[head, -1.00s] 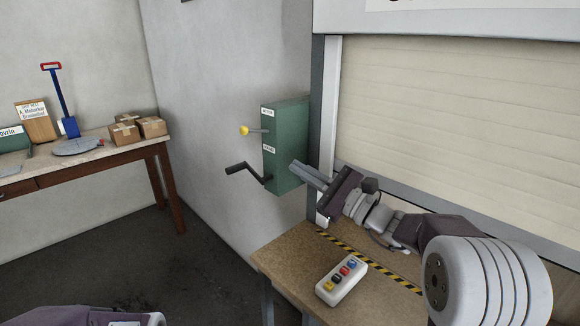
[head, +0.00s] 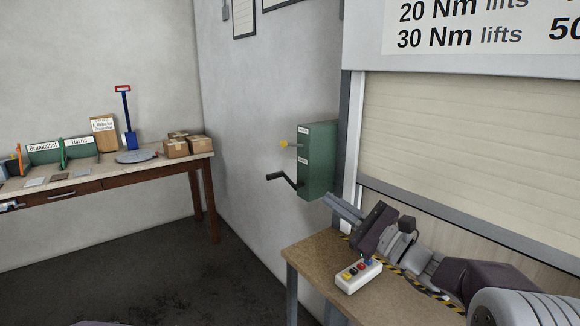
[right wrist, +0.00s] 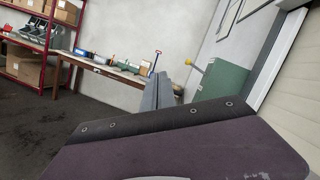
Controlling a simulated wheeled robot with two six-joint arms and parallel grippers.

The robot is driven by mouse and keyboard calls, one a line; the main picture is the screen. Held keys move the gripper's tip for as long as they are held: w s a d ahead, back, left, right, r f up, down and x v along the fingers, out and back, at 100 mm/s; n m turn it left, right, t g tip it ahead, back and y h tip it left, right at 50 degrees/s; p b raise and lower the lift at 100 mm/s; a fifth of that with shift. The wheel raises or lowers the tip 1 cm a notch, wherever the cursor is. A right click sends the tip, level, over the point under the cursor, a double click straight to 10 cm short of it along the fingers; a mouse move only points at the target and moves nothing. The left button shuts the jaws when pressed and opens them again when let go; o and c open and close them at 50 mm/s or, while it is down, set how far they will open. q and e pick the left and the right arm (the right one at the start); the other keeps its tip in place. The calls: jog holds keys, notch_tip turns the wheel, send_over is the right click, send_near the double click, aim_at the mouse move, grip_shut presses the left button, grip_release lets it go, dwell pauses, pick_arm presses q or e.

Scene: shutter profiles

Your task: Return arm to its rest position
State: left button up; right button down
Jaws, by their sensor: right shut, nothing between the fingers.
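My right gripper (head: 342,208) is shut and empty. In the head view it is in front of the shutter's lower left, above the small table, with its fingers pointing left toward the wall. The green box (head: 318,160) with a black crank (head: 284,180) and a yellow-knobbed lever (head: 290,144) is on the wall just above and left of the fingers, apart from them as far as I can tell. In the right wrist view the closed fingers (right wrist: 163,92) point past the green box (right wrist: 222,82). My left gripper is not in view.
A small table (head: 310,258) bears a white control box (head: 358,276) with coloured buttons, below my right gripper. The pale shutter (head: 460,140) is behind the arm. A long workbench (head: 110,178) with boxes and a blue shovel (head: 126,120) stands left. The floor between is clear.

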jog(key=s+a+n+g+p, duration=0.3)
jog(key=s+a+g, duration=0.15)
jog(key=a, duration=0.35)
jog(key=s+a+f+n+g+h+p, duration=0.2)
jog(key=s+f+n+g, duration=0.15)
jog(key=s+f, duration=0.25)
jog(key=s+a+f+n+g+h+p, duration=0.1)
jog(key=s+f+n+g+h+p, duration=0.1)
jog(key=s+f+g, duration=0.3)
jog(key=s+d+f+n+g+h+p, duration=0.2)
jog(key=s+d+f+n+h, duration=0.35)
jog(key=s+d+f, duration=0.35)
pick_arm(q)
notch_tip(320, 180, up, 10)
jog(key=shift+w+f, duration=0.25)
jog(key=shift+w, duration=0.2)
pick_arm(e)
jog(key=d+f+n+t+h, duration=0.1)
jog(key=d+f+n+h, duration=0.4)
jog(key=d, duration=0.4)
jog(key=shift+w+d+f+n+t+h, duration=0.25)
jog(key=shift+f+n+t+h, duration=0.15)
jog(key=shift+f, duration=0.15)
